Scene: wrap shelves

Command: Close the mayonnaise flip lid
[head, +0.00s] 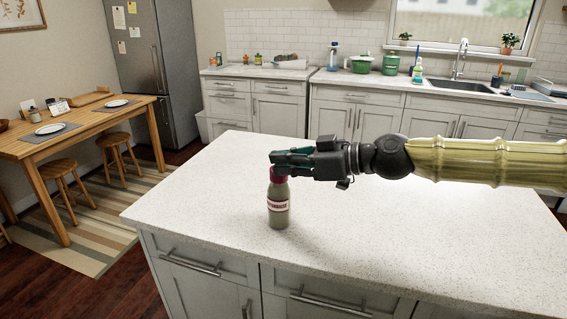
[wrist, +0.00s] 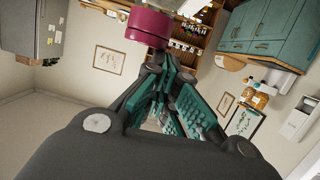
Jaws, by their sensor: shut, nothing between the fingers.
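The mayonnaise bottle (head: 278,207) stands upright on the island counter, with a greyish body, a label and a dark red cap (head: 278,176). My gripper (head: 280,160) is level, with its shut, empty fingers at the top of the cap, partly covering it. In the wrist view the magenta cap (wrist: 149,24) is just beyond the tips of my gripper (wrist: 157,62). I cannot tell whether the fingers touch it. The flip lid is not clearly distinguishable, so I cannot tell whether it is open or closed.
The white speckled island counter (head: 390,235) is otherwise clear around the bottle. A wooden table (head: 88,122) with stools stands at the left. A back counter with a sink (head: 462,87), a green pot (head: 361,64) and bottles runs along the wall, well away.

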